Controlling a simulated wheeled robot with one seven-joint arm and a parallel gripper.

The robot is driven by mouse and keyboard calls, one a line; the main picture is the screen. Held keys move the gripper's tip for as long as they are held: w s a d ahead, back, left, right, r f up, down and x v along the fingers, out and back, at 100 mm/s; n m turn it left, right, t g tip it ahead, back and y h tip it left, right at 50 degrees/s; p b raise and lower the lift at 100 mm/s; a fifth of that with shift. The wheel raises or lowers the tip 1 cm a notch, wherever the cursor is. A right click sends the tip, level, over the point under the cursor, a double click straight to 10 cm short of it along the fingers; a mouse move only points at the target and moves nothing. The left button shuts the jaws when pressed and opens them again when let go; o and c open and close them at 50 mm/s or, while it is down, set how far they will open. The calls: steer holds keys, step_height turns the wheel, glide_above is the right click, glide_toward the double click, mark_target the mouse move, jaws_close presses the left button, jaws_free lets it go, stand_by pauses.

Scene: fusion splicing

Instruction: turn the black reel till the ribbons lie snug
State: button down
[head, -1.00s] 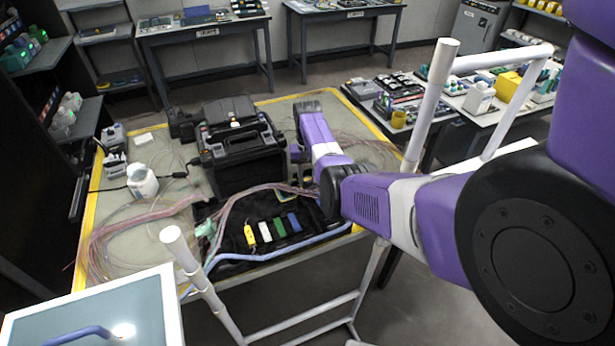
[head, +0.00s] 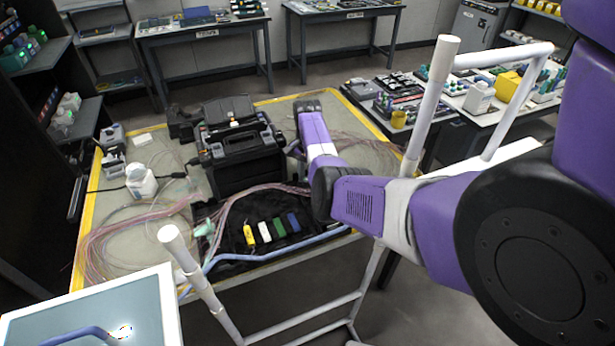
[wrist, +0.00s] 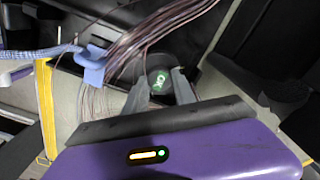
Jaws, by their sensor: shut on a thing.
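In the wrist view my gripper (wrist: 159,84) points at a dark round thing, which looks like the black reel (wrist: 152,63). The two grey fingers stand either side of a small part with a green-lit mark and are shut on it. Part of the reel is hidden by the fingers and the cable. A bundle of thin pinkish ribbons (wrist: 150,35) runs across the reel's upper side. Loose strands hang to the left of the fingers. I cannot tell how tightly the ribbons lie. In the head view my arm hides the fingers and the reel.
The black splicer (head: 240,150) stands mid-table beside my arm. A dark mat (head: 225,240) with coloured pieces lies in front of it. A blue clip (wrist: 92,66) holds the ribbon bundle beside a blue cable. A white bottle (head: 142,182) and loose fibre coils fill the table's left.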

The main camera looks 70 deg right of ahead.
stand_by(0.4)
steer(key=c, duration=1.3)
jaws_free()
steer(key=shift+r, duration=3.95)
steer(key=shift+s, duration=0.1)
